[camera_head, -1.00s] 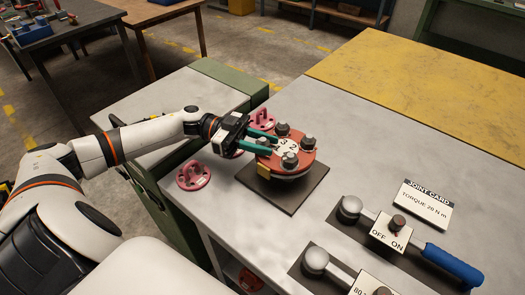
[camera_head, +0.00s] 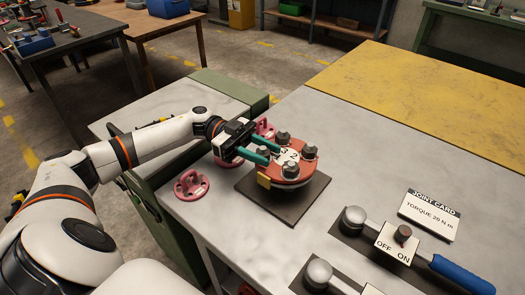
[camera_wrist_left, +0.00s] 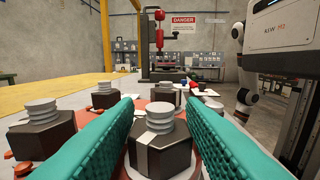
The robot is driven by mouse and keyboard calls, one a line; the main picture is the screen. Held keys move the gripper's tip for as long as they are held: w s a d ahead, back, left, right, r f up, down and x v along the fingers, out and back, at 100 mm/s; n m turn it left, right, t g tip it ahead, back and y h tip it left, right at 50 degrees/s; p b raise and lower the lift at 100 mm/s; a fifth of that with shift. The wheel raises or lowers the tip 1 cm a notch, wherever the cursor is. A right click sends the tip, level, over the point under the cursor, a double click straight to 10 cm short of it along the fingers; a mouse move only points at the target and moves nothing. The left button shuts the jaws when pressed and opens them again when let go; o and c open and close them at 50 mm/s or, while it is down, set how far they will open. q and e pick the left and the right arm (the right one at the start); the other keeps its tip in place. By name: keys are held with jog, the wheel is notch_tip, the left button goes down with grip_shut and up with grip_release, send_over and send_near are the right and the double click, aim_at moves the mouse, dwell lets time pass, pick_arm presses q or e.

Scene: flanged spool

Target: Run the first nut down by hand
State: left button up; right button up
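The red round flange (camera_head: 284,179) of the spool carries several dark hex nuts on studs around a white numbered centre. It sits on a dark square plate (camera_head: 312,205). My left gripper (camera_head: 266,153) reaches in from the left, its teal fingers straddling the nut nearest the arm. In the left wrist view this nut (camera_wrist_left: 160,153), with a pale stripe on one face and a grey threaded stud above it, stands between the fingers. A thin strip of red shows beside the nut, so the fingers look slightly apart from it. My right gripper is not in view.
Pink lifting-eye pieces (camera_head: 191,186) lie left of and behind the plate. The bench between plate and yellow mat (camera_head: 430,100) is clear.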

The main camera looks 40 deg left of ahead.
pick_arm(q)
jog(key=shift+o, duration=1.1)
jog(key=shift+a, duration=0.15)
jog(key=a+b, duration=0.2)
jog(key=a, duration=0.9)
jog(key=shift+a+b, duration=0.3)
jog(key=shift+a, duration=0.05)
